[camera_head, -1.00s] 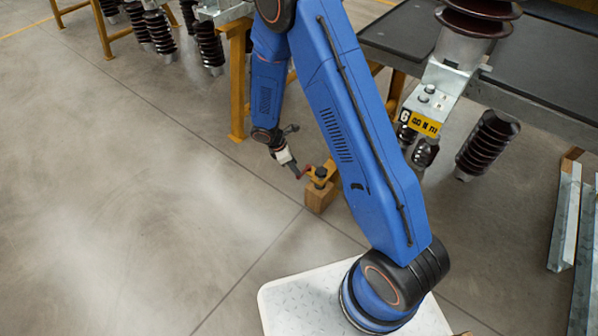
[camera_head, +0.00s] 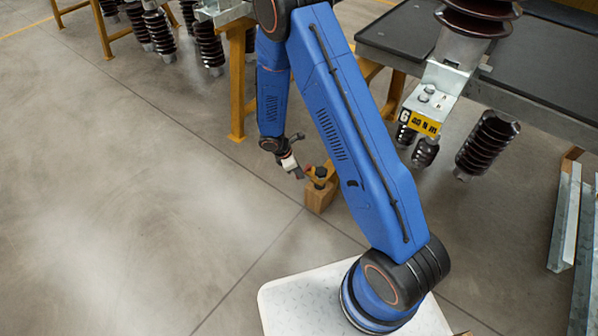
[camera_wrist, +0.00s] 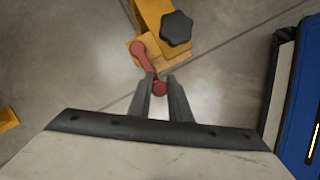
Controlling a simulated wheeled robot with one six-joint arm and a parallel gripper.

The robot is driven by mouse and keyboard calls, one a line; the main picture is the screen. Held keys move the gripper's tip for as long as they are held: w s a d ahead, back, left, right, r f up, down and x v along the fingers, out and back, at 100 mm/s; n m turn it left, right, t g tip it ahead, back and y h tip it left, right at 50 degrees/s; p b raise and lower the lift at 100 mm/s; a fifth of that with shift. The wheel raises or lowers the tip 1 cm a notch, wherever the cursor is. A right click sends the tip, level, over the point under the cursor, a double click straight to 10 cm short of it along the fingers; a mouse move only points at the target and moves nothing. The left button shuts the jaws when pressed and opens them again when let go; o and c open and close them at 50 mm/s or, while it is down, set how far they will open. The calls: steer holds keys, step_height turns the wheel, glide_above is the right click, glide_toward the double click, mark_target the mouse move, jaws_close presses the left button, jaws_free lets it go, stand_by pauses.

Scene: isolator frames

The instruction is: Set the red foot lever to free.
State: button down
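The red foot lever (camera_wrist: 143,55) is in the wrist view, running from its pivot on a yellow bracket down to a round red knob at its near end. In the head view the lever (camera_head: 308,168) is small and partly hidden by my gripper. My gripper (camera_wrist: 160,82) has its two dark fingers on either side of the knob, with no clear gap left, so it looks shut on the lever's end. In the head view my gripper (camera_head: 298,174) is low, just left of the yellow bracket. Any free or locked marking is too small to see.
A black star knob (camera_wrist: 176,28) sits on the yellow bracket (camera_wrist: 152,12) beside the lever. The bracket's wooden block (camera_head: 320,197) stands on the floor. A dark-topped bench (camera_head: 400,30) with brown insulators is at the right. The floor at the left is clear.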

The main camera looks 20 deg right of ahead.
steer(key=w+m+g+y, duration=0.3)
steer(key=w+m, duration=0.6)
steer(key=m, duration=0.7)
steer(key=shift+w+d+m+g+y, duration=0.3)
steer(key=shift+d+g+y, duration=0.1)
steer(key=shift+g, duration=0.3)
stand_by(0.4)
steer(key=c, duration=1.6)
jaws_free()
